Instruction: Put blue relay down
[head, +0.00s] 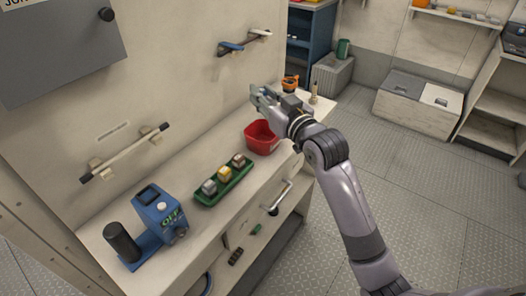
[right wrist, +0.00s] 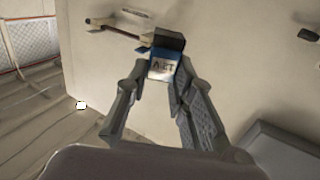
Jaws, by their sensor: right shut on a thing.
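My right gripper (head: 264,97) is raised above the far part of the workbench, near the wall. In the right wrist view my right gripper (right wrist: 158,85) is shut on the blue relay (right wrist: 162,66), a small block with a dark top, blue sides and a pale label reading 12 V. The relay is held between the fingertips, clear of any surface. In the head view the fingers largely hide it. My left gripper is in neither view.
On the workbench (head: 222,222) stand a red bin (head: 262,138), a green tray (head: 211,199) with grey, yellow and brown-topped blocks, and a blue device (head: 160,212) with a black cylinder. An orange item (head: 290,82) is behind the gripper. Bare bench shows between tray and device.

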